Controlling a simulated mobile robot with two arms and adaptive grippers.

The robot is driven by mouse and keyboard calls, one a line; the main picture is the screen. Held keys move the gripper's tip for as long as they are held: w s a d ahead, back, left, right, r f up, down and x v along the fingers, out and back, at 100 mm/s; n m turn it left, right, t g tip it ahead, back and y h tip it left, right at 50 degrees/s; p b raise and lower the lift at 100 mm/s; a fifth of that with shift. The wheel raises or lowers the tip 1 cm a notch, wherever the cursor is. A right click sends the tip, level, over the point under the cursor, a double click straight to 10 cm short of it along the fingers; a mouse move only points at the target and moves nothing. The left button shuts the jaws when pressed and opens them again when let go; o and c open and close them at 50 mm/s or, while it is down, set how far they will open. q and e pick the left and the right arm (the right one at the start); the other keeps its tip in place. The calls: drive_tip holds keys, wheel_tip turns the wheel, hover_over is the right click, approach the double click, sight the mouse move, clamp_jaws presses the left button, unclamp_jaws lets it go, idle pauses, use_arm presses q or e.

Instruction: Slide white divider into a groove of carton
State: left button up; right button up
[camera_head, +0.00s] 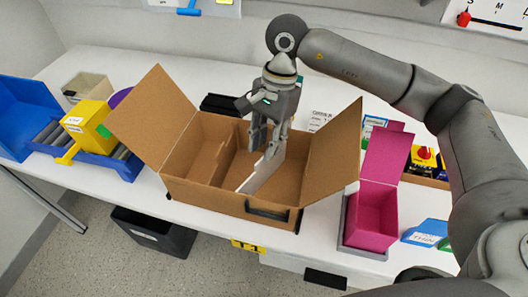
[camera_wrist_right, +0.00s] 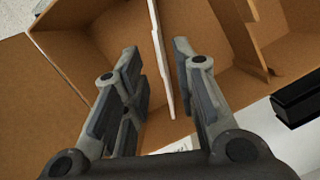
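An open brown carton (camera_head: 217,197) stands on the white table with its flaps spread out. The white divider (camera_head: 262,173) stands upright inside it, roughly parallel to a brown inner wall on its left. My right gripper (camera_head: 266,142) reaches down into the carton at the divider's far part. In the right wrist view the divider (camera_wrist_right: 163,70) shows as a thin edge between the two fingers (camera_wrist_right: 155,62). The fingers are apart, with gaps to the divider, which lies nearer the right finger. Whether the divider's lower edge sits in a groove is hidden. My left gripper is out of view.
A magenta box (camera_head: 375,212) in a grey tray stands right of the carton. A yellow box (camera_head: 88,124) and a blue bin (camera_head: 25,112) are on the left. A black object (camera_head: 220,104) lies behind the carton. A dark bin (camera_head: 152,232) is on the floor.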

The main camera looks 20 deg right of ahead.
drive_tip(key=v, duration=0.8)
drive_tip(key=shift+r+b, duration=0.4)
drive_tip(key=shift+b, duration=0.05)
